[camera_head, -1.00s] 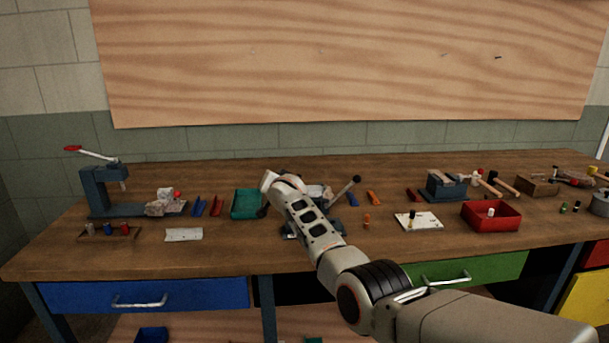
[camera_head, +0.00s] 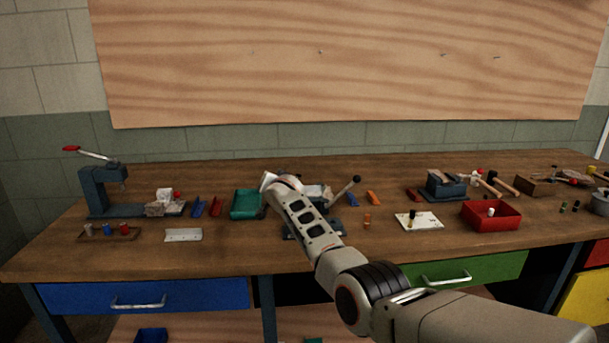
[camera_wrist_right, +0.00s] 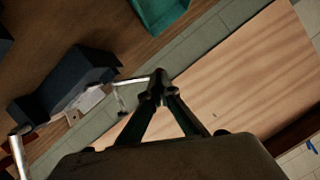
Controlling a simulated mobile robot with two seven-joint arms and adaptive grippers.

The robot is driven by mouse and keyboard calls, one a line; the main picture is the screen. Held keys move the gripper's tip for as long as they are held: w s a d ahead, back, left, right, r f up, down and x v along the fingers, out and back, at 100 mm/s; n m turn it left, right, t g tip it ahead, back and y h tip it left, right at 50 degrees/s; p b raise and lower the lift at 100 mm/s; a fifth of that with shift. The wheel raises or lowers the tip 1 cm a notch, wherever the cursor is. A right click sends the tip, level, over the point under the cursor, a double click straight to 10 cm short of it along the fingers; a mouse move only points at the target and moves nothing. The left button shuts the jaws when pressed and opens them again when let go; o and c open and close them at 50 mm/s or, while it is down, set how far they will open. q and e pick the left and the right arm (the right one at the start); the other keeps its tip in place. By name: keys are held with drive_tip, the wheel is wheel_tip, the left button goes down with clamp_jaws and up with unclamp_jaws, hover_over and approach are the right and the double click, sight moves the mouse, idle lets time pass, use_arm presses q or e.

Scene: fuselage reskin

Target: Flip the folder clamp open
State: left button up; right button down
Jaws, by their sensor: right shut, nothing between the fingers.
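The folder, a dark blue-grey device, stands at the middle of the bench, mostly hidden behind my right arm in the head view. Its lever with a black knob (camera_head: 345,188) slants up to the right, and part of its base (camera_head: 337,228) shows beside my arm. In the right wrist view, a dark blue block (camera_wrist_right: 75,82), probably the folder, is at the left with a thin metal rod reaching toward my fingertips. My right gripper (camera_wrist_right: 158,86) is shut and empty there. I cannot tell whether it touches the rod. My left gripper is out of view.
A teal tray (camera_head: 245,204) lies just left of my right wrist. A lever press (camera_head: 102,190) stands far left. A red bin (camera_head: 490,215), a white board (camera_head: 419,221) and a small vise (camera_head: 445,185) stand to the right. The front edge of the bench is mostly clear.

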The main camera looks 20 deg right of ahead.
drive_tip(key=shift+f, duration=0.2)
idle(1.9)
drive_tip(key=shift+d, duration=0.1)
drive_tip(key=d+r+p+v, duration=0.1)
drive_tip(key=p+v, duration=0.6)
drive_tip(key=v, duration=0.5)
drive_tip(key=shift+s+d+r+p, duration=0.2)
drive_tip(key=shift+d+r+p, duration=0.2)
drive_tip(key=shift+d+r, duration=0.1)
